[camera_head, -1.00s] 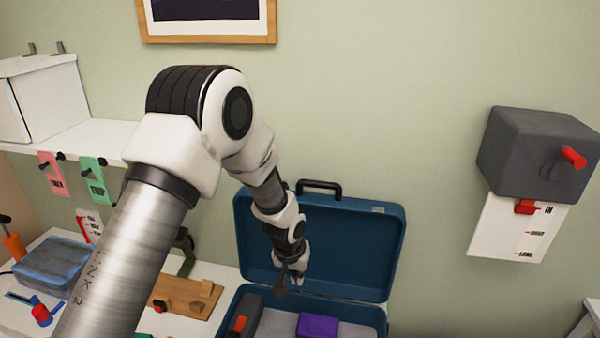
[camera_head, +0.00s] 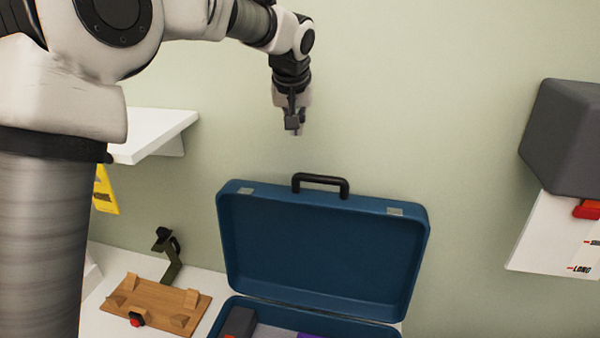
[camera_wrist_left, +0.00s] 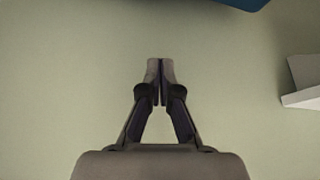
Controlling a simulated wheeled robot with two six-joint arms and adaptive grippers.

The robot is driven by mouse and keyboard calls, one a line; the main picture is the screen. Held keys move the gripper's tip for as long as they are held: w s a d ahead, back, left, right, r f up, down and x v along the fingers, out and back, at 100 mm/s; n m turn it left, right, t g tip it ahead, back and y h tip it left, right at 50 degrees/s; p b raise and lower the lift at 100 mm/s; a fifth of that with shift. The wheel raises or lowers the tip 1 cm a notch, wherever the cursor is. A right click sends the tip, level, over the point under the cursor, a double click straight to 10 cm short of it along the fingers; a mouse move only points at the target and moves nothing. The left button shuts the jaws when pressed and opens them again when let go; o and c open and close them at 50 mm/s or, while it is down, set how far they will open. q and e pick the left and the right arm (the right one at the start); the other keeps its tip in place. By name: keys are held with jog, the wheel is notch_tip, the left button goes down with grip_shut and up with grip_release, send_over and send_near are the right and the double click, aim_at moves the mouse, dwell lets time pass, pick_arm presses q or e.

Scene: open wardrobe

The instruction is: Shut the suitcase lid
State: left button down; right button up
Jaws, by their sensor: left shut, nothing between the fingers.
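The blue suitcase stands open, with its lid (camera_head: 322,250) raised near upright and leaning toward the wall. The lid has a black handle (camera_head: 320,184) on its top edge and two pale latches. The suitcase base (camera_head: 255,306) is cut off by the bottom of the head view. My left gripper (camera_head: 295,130) is shut and empty, above and slightly left of the handle, apart from the lid. In the left wrist view the gripper (camera_wrist_left: 160,65) points at the wall, and a blue corner of the suitcase (camera_wrist_left: 240,3) shows at the top. My right gripper is not in view.
A grey box (camera_head: 565,135) with a white card (camera_head: 545,235) is on the wall at right. A white shelf (camera_head: 155,130) juts out at left. A wooden board (camera_head: 155,302) and a dark green stand (camera_head: 170,260) are left of the suitcase. The wall above the lid is clear.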

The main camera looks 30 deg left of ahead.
pick_arm(q)
jog(key=p, duration=0.3)
send_over(297, 187)
jog(key=w+a, duration=0.2)
jog(key=w, duration=0.1)
jog(key=f, duration=0.8)
jog(key=shift+w+d+f, duration=0.1)
jog(key=shift+w+f, duration=0.1)
jog(key=shift+f, duration=0.2)
jog(key=s, duration=0.1)
jog(key=s+d, duration=0.1)
jog(key=s+d+p, duration=0.1)
jog(key=s, duration=0.1)
jog(key=shift+f, duration=0.3)
jog(key=shift+w+a+f, duration=0.15)
jog(key=shift+w+f, duration=0.1)
jog(key=shift+w, duration=0.1)
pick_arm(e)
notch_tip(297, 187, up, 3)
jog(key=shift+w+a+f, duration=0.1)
